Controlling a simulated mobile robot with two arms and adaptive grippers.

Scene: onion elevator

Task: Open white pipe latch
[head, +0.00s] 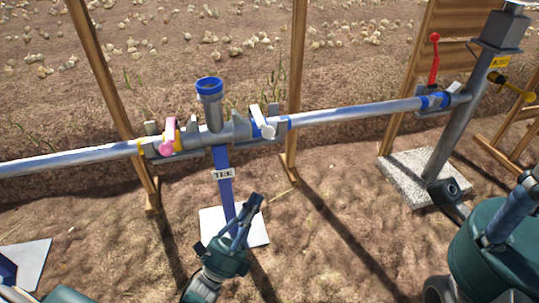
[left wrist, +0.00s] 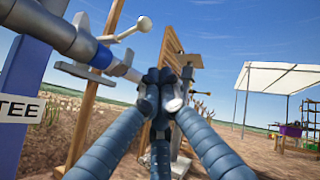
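The white pipe latch (head: 262,120) sits on the right side of the grey tee pipe joint (head: 215,131), beside a blue collar. In the left wrist view, a white ball-ended lever (left wrist: 136,29) sticks out from the pipe clamp at upper left. My left gripper (head: 255,199) is below and in front of the joint, apart from the latch in the head view. In the left wrist view its fingers (left wrist: 163,92) meet at the tips, with nothing clearly held.
A pink latch (head: 167,137) is on the joint's left side. A blue post with a TEE sign (head: 224,174) stands beneath. A red-handled valve (head: 435,60) is at right, on a pipe by a grey column (head: 460,120). Wooden posts (head: 296,75) stand behind the pipe.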

